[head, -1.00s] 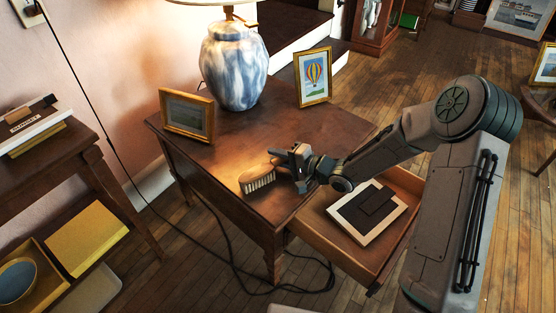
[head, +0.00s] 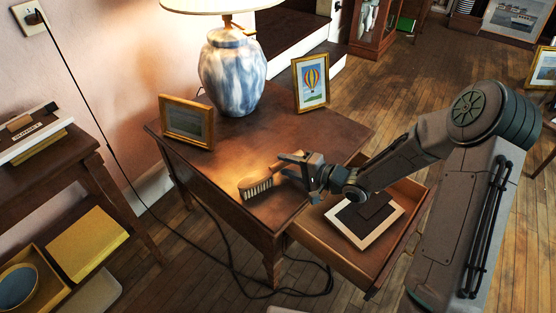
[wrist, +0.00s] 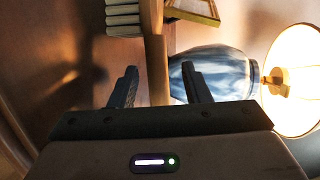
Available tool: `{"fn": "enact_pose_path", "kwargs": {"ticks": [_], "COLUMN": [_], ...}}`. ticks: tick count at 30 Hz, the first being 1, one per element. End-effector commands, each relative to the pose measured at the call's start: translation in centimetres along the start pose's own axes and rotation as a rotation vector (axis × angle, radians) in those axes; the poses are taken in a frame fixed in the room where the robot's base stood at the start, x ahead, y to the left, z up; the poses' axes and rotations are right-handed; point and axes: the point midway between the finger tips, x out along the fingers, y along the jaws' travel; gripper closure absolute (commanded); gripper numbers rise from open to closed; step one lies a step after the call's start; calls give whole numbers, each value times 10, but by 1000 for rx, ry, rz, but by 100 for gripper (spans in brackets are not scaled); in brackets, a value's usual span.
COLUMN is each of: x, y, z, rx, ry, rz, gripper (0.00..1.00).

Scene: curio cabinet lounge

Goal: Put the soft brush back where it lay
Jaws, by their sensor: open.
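The soft brush (head: 259,188) lies on the dark wooden side table (head: 237,136), near its front edge, with pale bristles and a brown wooden back. Its handle points toward my gripper (head: 284,165). My gripper is open, low at the table's front right, with its fingers spread near the handle. In the wrist view, the brush's bristles (wrist: 122,14) show at the top. The wooden handle (wrist: 156,62) reaches down into the gap between the two fingers of my gripper (wrist: 160,82), with no clear contact on either. The handle's end is hidden by the gripper body.
A blue-and-white lamp (head: 232,75) stands at the table's back. A small gold frame (head: 187,122) and a balloon picture (head: 311,84) stand on the table. The drawer (head: 330,248) is open below my arm, holding a white-edged dark frame (head: 364,218). The table's middle is clear.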

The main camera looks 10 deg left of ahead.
Motion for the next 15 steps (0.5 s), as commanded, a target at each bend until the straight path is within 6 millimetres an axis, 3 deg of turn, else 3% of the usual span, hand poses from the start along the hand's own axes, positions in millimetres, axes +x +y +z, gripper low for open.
{"fn": "enact_pose_path", "kwargs": {"ticks": [1,6,15], "x": [-14,-49,-77], "y": [-4,-3,0], "z": [-1,-1,0], "rx": [3,2,1], "ry": [4,4,0], "rz": [2,1,0], "gripper": [57,57,57]}}
